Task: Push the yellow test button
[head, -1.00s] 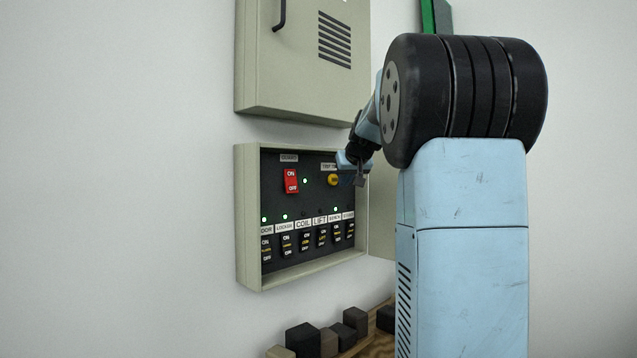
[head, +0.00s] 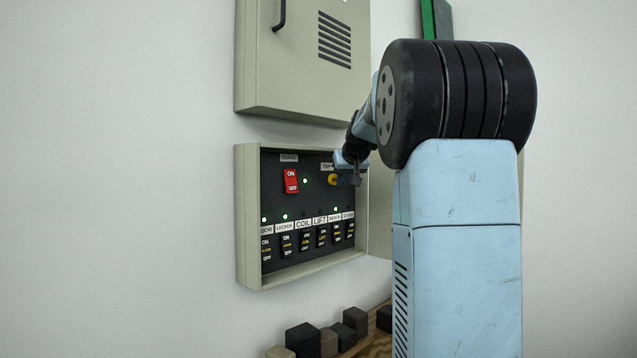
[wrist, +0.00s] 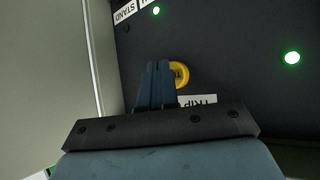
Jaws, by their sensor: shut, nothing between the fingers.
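The round yellow test button (head: 333,180) sits at the upper right of the dark breaker panel (head: 283,206), under a white label. In the head view my gripper (head: 356,181) is beside it on the right and covers part of its right side. In the wrist view my gripper (wrist: 158,68) is shut and empty. Its fingertips lie just left of the yellow button (wrist: 181,75) and overlap its left edge. I cannot tell whether they touch the button or the panel.
A red ON/OFF switch (head: 291,181) is left of the button. A row of several labelled switches (head: 303,240) runs below. A closed beige cabinet (head: 300,60) hangs above. Dark blocks (head: 303,338) lie on a wooden surface below. A green light (wrist: 292,58) glows near the button.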

